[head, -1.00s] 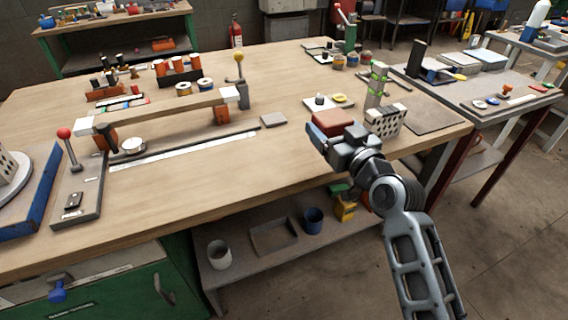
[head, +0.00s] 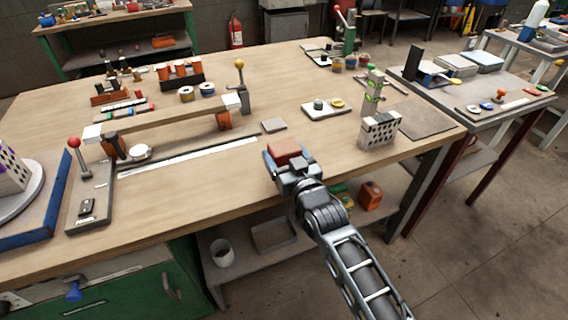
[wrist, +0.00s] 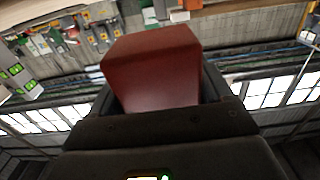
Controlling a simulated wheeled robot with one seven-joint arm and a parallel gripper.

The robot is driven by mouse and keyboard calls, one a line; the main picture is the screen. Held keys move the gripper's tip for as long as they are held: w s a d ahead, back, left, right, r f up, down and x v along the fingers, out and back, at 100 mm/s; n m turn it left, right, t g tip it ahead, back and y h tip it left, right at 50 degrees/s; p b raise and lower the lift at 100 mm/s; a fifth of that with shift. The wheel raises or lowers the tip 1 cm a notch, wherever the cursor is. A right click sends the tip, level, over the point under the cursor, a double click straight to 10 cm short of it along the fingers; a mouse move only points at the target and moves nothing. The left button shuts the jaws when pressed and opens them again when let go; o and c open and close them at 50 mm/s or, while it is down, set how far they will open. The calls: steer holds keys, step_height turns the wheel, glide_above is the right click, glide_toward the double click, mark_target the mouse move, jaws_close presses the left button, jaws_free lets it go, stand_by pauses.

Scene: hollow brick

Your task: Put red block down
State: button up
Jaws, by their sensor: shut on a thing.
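The red block (head: 284,152) is a small plain box in my gripper (head: 287,160), near the front edge of the wooden workbench (head: 200,185). My gripper is shut on the block. In the wrist view the red block (wrist: 152,68) fills the middle, between the dark jaws. The height of the block above the bench top is hard to tell, and its underside is hidden by my gripper in the head view.
A grey hollow brick (head: 380,131) stands to the right of my gripper. A long raised beam (head: 165,119) crosses the bench at left. The front middle of the bench is clear.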

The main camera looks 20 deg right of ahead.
steer(key=shift+f, duration=1.8)
steer(key=shift+f, duration=0.25)
steer(key=o, duration=1.2)
steer(key=shift+r, duration=0.1)
steer(key=shift+s, duration=0.2)
steer(key=s, duration=0.7)
steer(key=shift+s+a, duration=0.2)
steer(key=shift+r, duration=0.1)
